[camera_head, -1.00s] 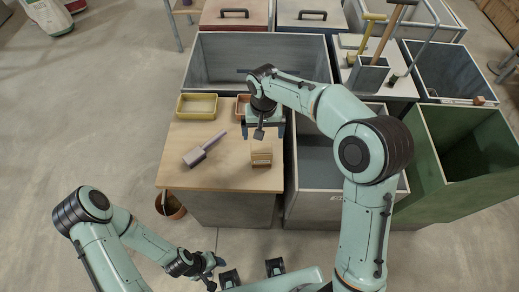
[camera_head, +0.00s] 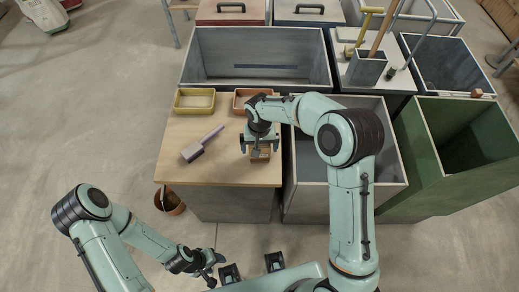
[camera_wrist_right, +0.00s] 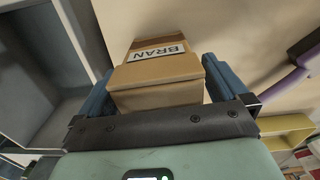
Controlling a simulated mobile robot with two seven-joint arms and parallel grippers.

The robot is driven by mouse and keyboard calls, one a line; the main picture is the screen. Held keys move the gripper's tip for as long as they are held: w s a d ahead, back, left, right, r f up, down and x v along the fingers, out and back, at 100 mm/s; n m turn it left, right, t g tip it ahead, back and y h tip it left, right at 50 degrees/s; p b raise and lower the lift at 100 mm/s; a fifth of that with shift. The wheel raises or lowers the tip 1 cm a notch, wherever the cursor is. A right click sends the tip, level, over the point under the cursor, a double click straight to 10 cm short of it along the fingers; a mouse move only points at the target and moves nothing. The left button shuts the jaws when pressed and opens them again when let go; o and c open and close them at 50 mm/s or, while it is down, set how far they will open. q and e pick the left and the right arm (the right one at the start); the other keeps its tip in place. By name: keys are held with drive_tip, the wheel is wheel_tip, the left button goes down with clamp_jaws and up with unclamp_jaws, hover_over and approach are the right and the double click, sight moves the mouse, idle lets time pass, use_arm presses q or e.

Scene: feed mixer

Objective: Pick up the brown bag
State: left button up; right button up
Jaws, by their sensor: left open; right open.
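The brown bag (camera_head: 260,155) stands on the wooden table top, mostly covered by my right gripper in the head view. In the right wrist view the brown bag (camera_wrist_right: 155,70) shows a white label reading BRAN. My right gripper (camera_head: 260,150) is open over the bag. In the right wrist view its two blue fingers are on either side of the bag; I cannot tell whether they touch it. My left gripper (camera_head: 214,268) is low at the front, away from the table, open and empty.
The wooden table top (camera_head: 180,174) also holds a scoop (camera_head: 201,144), a yellow tray (camera_head: 194,108) and an orange tray (camera_head: 240,107). A grey bin (camera_head: 310,196) stands directly right of the table, with a green bin (camera_head: 420,160) beyond. A brown bucket (camera_head: 170,203) is on the floor.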

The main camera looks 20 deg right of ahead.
drive_tip(key=c, duration=1)
drive_tip(key=shift+r, duration=0.1)
